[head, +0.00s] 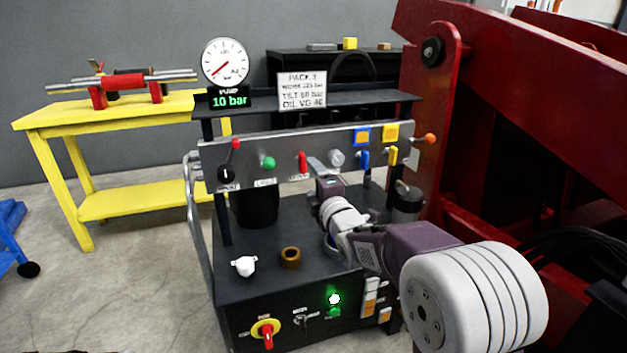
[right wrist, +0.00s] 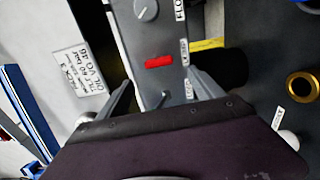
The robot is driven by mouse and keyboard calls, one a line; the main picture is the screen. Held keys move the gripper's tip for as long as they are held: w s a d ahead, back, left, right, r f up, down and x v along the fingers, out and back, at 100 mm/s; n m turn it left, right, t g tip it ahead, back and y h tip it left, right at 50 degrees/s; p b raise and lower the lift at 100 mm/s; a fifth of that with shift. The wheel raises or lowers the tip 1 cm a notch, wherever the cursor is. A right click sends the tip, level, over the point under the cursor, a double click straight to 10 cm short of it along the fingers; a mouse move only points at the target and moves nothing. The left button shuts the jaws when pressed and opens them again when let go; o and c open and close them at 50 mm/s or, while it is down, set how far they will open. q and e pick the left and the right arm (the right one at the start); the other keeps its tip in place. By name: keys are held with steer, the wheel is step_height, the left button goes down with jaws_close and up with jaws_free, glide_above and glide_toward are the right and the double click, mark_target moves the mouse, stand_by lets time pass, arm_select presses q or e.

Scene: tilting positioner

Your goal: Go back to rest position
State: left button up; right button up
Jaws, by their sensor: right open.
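My right arm reaches in from the lower right of the head view. Its gripper (head: 317,166) is at the grey control panel (head: 345,140), just right of a red lever (head: 302,162) in that view. In the right wrist view my right gripper (right wrist: 160,80) is open, with its two fingers apart and nothing held. The red lever (right wrist: 159,61) shows between and beyond the fingertips. I cannot tell whether a finger touches the panel. My left gripper is in neither view.
The power pack carries a gauge (head: 225,63), a "10 bar" display (head: 229,101), other levers and a green-lit lamp (head: 334,299). A white cap (head: 244,266) and brown ring (head: 290,257) lie on its deck. Red machinery (head: 490,130) stands right, a yellow table (head: 150,108) left.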

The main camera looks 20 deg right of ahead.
step_height(320, 180, up, 5)
steer(key=a+p, duration=0.1)
steer(key=p, duration=0.4)
steer(key=s+a+f+m+g+p, duration=0.1)
steer(key=s+f+m+g+p, duration=0.2)
steer(key=s+f+m+g, duration=0.85)
steer(key=s+f+m+g+p, duration=0.3)
steer(key=s+f+m+g, duration=0.4)
steer(key=s+f, duration=0.9)
steer(key=s+r+t+p, duration=0.1)
steer(key=s+r+p, duration=0.2)
steer(key=r+p, duration=3.5)
step_height(320, 180, up, 4)
steer(key=shift+f+t, duration=0.15)
steer(key=shift+t, duration=0.2)
